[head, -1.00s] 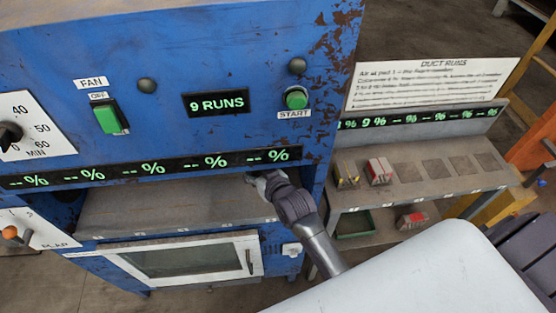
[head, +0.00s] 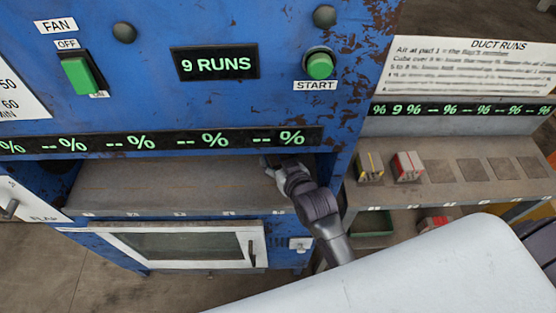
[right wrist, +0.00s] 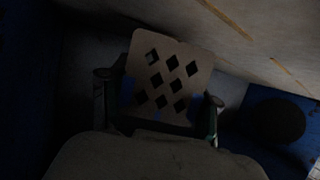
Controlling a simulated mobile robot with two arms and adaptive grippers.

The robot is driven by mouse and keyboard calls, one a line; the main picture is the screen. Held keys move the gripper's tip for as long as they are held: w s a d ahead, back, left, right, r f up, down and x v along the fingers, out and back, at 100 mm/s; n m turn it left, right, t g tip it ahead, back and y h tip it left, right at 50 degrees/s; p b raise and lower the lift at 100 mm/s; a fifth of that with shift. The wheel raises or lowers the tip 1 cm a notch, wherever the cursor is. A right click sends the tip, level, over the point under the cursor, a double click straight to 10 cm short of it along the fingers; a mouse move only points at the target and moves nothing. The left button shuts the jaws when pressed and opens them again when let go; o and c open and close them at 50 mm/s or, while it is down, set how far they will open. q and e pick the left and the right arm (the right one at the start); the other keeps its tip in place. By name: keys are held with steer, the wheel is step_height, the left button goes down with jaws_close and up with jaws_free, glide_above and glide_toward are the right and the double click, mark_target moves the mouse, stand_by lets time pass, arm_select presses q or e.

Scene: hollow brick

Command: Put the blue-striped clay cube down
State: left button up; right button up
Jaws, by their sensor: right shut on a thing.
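My right gripper (head: 275,165) reaches into the blue machine's recess, at the right end of its brown shelf (head: 170,185). In the right wrist view the gripper (right wrist: 158,96) is shut on a tan clay cube (right wrist: 165,69), whose facing side has several diamond-shaped holes. Small blue patches show beside the fingers, but the picture is too dark to make out the stripes. In the head view the cube is mostly hidden by the gripper and the recess edge; I cannot tell whether it touches the shelf. My left gripper is not in view.
Percent displays (head: 150,142) run above the recess. A closed windowed door (head: 185,246) is below. On the right bench (head: 440,190) stand a yellow-striped cube (head: 369,168) and a red-striped cube (head: 406,167), beside several bare pads. The shelf left of my gripper is clear.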

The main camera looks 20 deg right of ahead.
steer(key=shift+w, duration=0.15)
steer(key=shift+r, duration=0.1)
steer(key=shift+s, duration=0.35)
steer(key=shift+f, duration=0.2)
steer(key=shift+w+f, duration=0.1)
steer(key=shift+f, duration=0.25)
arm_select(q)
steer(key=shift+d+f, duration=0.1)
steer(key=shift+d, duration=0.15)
arm_select(e)
steer(key=o, duration=1.2)
steer(key=shift+f, duration=0.1)
steer(key=shift+c, duration=0.2)
